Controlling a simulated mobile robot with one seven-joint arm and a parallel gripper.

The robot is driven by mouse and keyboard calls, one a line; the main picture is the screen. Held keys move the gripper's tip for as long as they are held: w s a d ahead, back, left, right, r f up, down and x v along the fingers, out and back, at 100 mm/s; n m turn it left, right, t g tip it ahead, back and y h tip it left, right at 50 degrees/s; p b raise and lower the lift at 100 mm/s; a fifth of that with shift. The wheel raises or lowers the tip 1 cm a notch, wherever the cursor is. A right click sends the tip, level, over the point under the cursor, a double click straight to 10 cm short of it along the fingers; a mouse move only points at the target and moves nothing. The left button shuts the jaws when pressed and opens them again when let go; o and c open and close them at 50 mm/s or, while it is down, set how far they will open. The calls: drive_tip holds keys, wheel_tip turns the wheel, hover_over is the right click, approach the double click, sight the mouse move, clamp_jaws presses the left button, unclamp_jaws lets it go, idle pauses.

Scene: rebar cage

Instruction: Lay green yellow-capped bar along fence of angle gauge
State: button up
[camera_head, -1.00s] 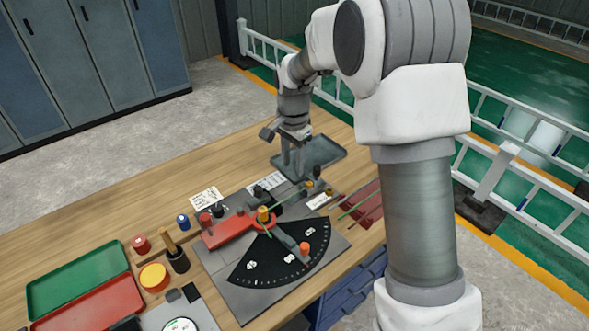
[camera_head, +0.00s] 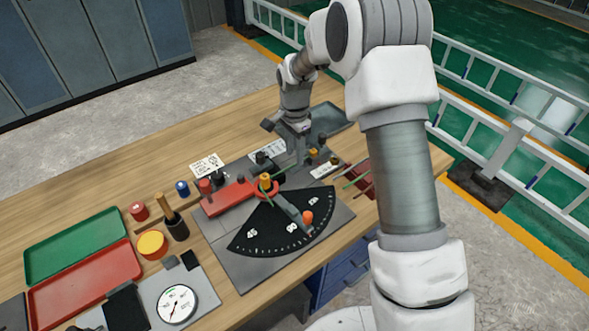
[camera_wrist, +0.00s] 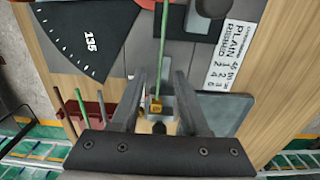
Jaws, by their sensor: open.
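The green bar (camera_wrist: 163,45) runs up the wrist view, with its yellow cap (camera_wrist: 156,105) between my finger pads. The cap also shows in the head view (camera_head: 314,152) beside my gripper (camera_head: 296,148). My gripper (camera_wrist: 158,88) is open around the capped end, a finger on each side; I cannot tell whether either touches. The angle gauge (camera_head: 255,235) is a black marked sector on a grey plate. It has a red block (camera_head: 226,198), a yellow pivot knob (camera_head: 265,182) and a grey arm with an orange knob (camera_head: 307,217).
A dark red rack (camera_wrist: 92,112) holds several bars, one green, beside the gauge. A grey tray (camera_head: 332,120) lies behind my gripper. Green (camera_head: 75,243) and red (camera_head: 85,285) trays and a dial (camera_head: 177,304) stand at left.

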wheel_tip(320, 180, down, 3)
drive_tip(key=shift+f+b, duration=0.2)
drive_tip(key=shift+b, duration=0.7)
clamp_jaws()
drive_tip(key=shift+w+a+r, duration=0.1)
drive_tip(key=shift+a+r, duration=0.1)
drive_tip(key=shift+a, duration=0.1)
idle(0.9)
wheel_tip(320, 180, up, 8)
drive_tip(key=p, duration=0.4)
drive_tip(key=shift+f+p, duration=0.25)
drive_tip(key=shift+p, duration=0.15)
